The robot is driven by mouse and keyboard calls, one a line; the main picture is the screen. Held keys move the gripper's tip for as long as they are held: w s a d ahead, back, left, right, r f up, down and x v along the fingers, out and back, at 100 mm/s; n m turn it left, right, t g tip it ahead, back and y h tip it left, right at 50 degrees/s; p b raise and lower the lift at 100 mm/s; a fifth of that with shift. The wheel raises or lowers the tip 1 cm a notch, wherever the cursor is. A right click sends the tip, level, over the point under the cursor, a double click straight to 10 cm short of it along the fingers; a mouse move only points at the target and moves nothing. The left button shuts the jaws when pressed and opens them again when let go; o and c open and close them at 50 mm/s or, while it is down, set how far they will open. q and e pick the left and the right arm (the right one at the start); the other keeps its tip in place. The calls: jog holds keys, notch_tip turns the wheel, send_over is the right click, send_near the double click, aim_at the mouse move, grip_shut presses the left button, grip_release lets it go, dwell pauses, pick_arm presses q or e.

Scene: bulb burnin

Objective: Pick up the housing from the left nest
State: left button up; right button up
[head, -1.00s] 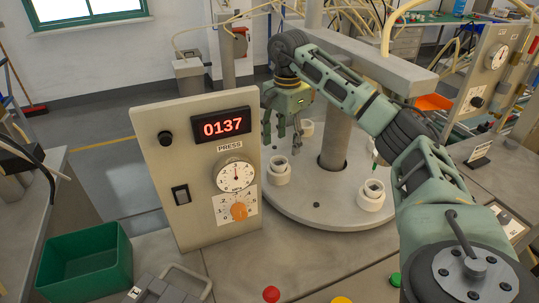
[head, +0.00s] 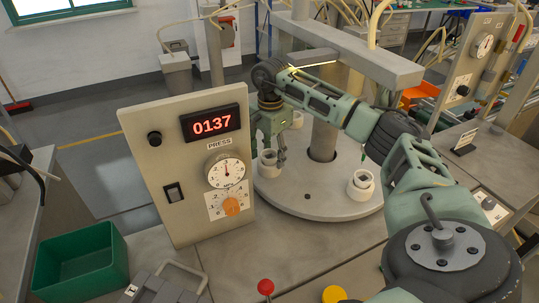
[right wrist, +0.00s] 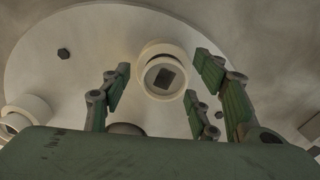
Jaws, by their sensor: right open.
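A white ring-shaped left nest with a housing (head: 268,158) stands on the round grey turntable (head: 310,205), just right of the press panel in the head view. In the right wrist view the pale round housing (right wrist: 164,76) shows a dark square opening on top, seen from above. My right gripper (head: 275,152) is over this nest with its fingers spread and pointing down, and partly hides it. In the right wrist view its fingers stand apart on either side of the housing, with nothing visibly gripped. My left gripper is out of view.
Another nest with a part (head: 361,185) stands at the turntable's right, and one at the back (head: 297,120). The press panel (head: 195,160) rises close left of my right gripper. A grey column (head: 323,130) stands at the turntable's centre. A green bin (head: 82,262) is front left.

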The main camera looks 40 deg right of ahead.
jog(key=shift+c, duration=0.5)
jog(key=c, duration=0.9)
